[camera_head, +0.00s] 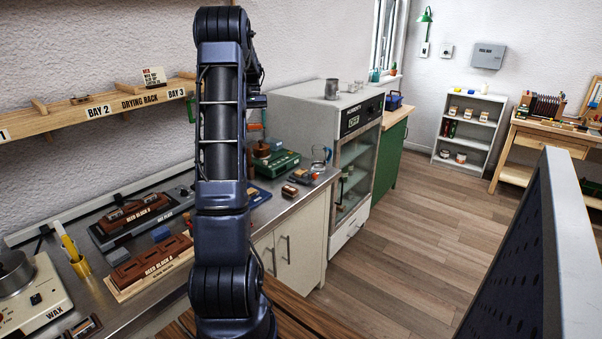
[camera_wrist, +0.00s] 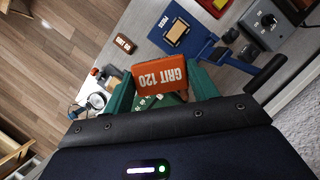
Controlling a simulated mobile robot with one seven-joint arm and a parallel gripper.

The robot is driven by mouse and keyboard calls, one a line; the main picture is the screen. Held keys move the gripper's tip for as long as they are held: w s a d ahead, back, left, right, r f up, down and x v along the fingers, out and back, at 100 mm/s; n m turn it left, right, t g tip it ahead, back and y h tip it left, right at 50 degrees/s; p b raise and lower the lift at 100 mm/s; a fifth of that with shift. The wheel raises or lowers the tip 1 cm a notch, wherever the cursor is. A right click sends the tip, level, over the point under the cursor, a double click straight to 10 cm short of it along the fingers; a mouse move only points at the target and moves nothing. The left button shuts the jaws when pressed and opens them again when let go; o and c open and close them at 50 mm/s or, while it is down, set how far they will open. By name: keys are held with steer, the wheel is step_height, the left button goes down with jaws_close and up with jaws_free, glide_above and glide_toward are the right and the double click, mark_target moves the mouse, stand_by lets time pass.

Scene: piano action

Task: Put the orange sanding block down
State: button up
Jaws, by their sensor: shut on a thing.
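The orange sanding block, marked GRIT 120 (camera_wrist: 160,76), is between the green fingers of my gripper (camera_wrist: 163,90) in the wrist view. My gripper is shut on it, with a finger at each side. Its printed face is toward the camera, and the lettering appears upside down. The block hides part of a green device (camera_wrist: 152,101) behind it. In the head view my arm hides most of the gripper, and I cannot tell how high the block is above the steel worktop (camera_head: 228,222).
A blue press (camera_wrist: 178,36) and a small dark red block (camera_wrist: 125,43) are on the worktop. A glass jug (camera_head: 320,158) stands beside the green device (camera_head: 277,163). Reed blocks (camera_head: 152,262) lie to the left. Bare worktop shows between the press and the dark red block.

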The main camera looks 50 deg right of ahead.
steer(key=s+d+f+m, duration=0.1)
steer(key=s+d+f, duration=0.3)
steer(key=f, duration=0.3)
glide_above(272, 186)
steer(key=w, duration=0.1)
steer(key=f, duration=1.4)
steer(key=shift+d+f, duration=0.15)
steer(key=shift+d, duration=0.25)
steer(key=shift+f, duration=2.5)
steer(key=shift+f, duration=0.1)
steer(key=o, duration=0.9)
